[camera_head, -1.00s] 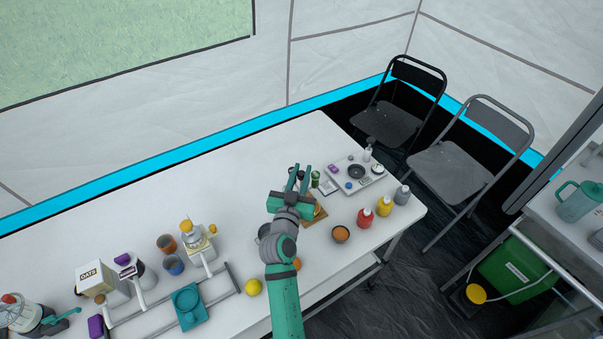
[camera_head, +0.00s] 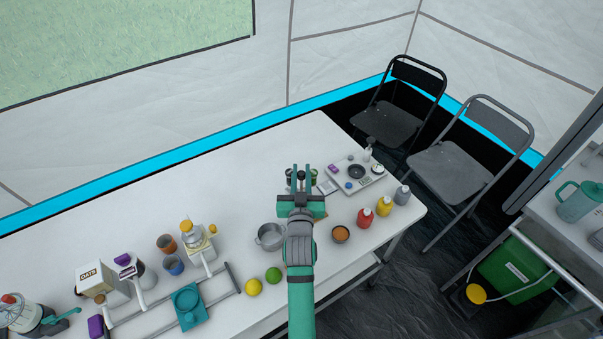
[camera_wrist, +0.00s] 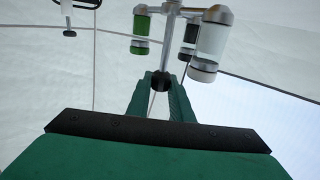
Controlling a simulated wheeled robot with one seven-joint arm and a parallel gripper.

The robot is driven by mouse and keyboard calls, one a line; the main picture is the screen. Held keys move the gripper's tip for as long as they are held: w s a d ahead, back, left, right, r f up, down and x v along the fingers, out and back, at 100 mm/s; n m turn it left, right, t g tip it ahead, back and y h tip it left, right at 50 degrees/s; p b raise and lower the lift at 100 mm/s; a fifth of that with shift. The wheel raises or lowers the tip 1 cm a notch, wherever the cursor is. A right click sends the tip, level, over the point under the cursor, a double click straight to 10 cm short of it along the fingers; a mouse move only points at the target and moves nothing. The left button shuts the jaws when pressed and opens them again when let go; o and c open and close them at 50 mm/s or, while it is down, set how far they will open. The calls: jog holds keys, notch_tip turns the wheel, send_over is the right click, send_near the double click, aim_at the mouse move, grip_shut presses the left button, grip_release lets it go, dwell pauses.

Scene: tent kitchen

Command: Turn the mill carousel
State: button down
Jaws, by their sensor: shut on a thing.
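The mill carousel shows in the wrist view as a silver central post (camera_wrist: 170,28) with mills hanging from arms around it. One is a green mill (camera_wrist: 141,30), one a clear mill with a silver end (camera_wrist: 208,48), and a dark one (camera_wrist: 188,38) hangs between. My gripper (camera_wrist: 163,88) is shut on a dark round part (camera_wrist: 161,80) of the carousel, in line with the post. In the head view my gripper (camera_head: 302,178) reaches over the carousel, and its fingers and wrist hide most of it. Small green parts (camera_head: 314,176) show beside the fingers.
The table's back is clear.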

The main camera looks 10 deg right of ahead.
jog(key=shift+d+n+y, duration=0.1)
jog(key=shift+n+y, duration=1.8)
jog(key=shift+y, duration=1.4)
jog(key=n+g+y, duration=0.1)
jog(key=n+y, duration=0.2)
jog(key=y, duration=0.1)
jog(key=shift+d+n+y, duration=0.1)
jog(key=shift+n+y, duration=0.2)
jog(key=shift+y, duration=0.1)
jog(key=n+g+y, duration=0.3)
jog(key=y, duration=0.1)
jog(key=shift+n+y, duration=0.4)
jog(key=shift+f+n+g+y, duration=0.1)
jog(key=shift+n+g+y, duration=0.95)
jog(key=shift+g, duration=0.4)
jog(key=shift+n+g+y, duration=0.95)
jog(key=shift+n+g, duration=0.1)
jog(key=shift+g, duration=0.4)
jog(key=shift+a, duration=0.2)
jog(key=c, duration=1.6)
grip_release()
